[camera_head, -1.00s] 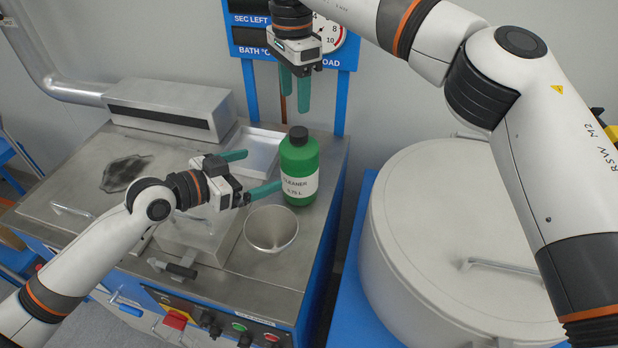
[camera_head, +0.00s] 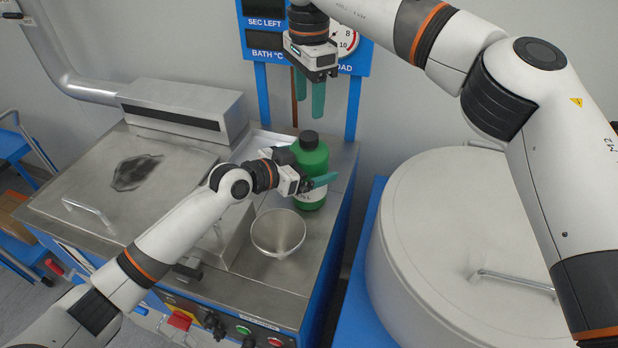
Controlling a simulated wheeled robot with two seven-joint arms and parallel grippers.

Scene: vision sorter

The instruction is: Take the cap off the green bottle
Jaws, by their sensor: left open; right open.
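The green bottle (camera_head: 312,162) stands upright on the steel bench top, with its dark cap (camera_head: 309,139) on. A white label on it is mostly hidden by my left gripper. My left gripper (camera_head: 318,182) is at the bottle's lower body, its teal fingers open; one finger shows across the front, the other is hidden, and I cannot tell whether they touch the bottle. My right gripper (camera_head: 311,97) points down above the cap, open and empty, with a gap between its fingertips and the cap.
A metal cup (camera_head: 278,232) stands just in front of the bottle. A shallow tray (camera_head: 258,139) lies behind my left gripper. A blue post (camera_head: 354,108) rises behind the bottle. A large round white lid (camera_head: 450,215) fills the right side.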

